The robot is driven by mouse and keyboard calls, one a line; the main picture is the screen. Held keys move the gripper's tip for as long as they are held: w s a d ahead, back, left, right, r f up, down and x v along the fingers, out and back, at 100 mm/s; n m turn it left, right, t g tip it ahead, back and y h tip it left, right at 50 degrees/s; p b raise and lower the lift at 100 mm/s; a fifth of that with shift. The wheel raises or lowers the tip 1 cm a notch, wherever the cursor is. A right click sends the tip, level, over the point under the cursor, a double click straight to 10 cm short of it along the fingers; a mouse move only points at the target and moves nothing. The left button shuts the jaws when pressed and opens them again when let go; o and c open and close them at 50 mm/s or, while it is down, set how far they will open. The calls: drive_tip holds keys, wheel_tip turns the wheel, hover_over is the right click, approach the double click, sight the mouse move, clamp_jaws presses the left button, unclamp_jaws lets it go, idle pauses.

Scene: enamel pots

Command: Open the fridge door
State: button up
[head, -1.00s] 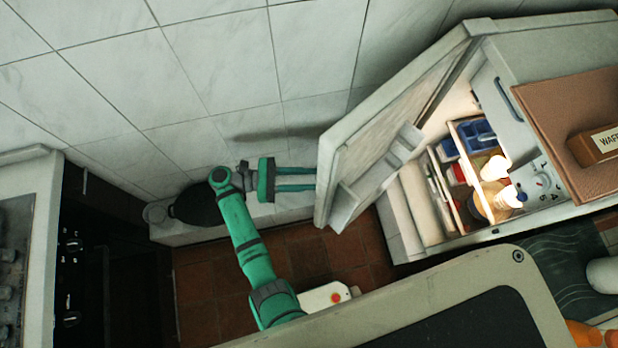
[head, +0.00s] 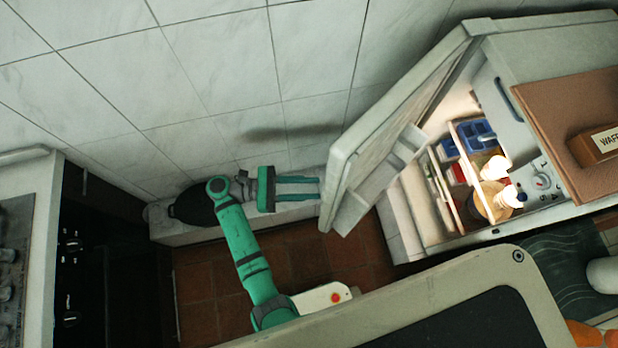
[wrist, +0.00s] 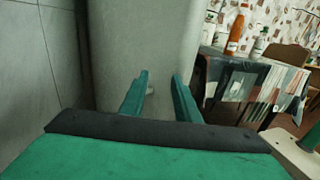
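The white fridge door (head: 385,130) stands partly open, angled out from the lit fridge (head: 560,50), with its inner shelves showing in the head view. My green gripper (head: 316,188) is at the left of the door, its two fingers spread and pointing right toward the door's free end. In the wrist view the pale door (wrist: 145,40) fills the middle ahead of my gripper (wrist: 160,85). A small pale piece shows between the fingers, perhaps part of the handle. The fingertips are close to the door; I cannot tell if they touch it.
A tiled wall (head: 220,60) runs behind my arm, with a low white ledge (head: 190,235) along its foot. A dark vase-like object (head: 190,206) is beside my wrist. A counter with a dark panel (head: 470,320) is in front. Reddish floor (head: 300,255) lies open between.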

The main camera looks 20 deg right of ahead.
drive_tip(key=shift+s+a+r, duration=0.2)
drive_tip(key=shift+s+r, duration=0.2)
drive_tip(key=shift+s, duration=0.4)
drive_tip(key=shift+s, duration=0.1)
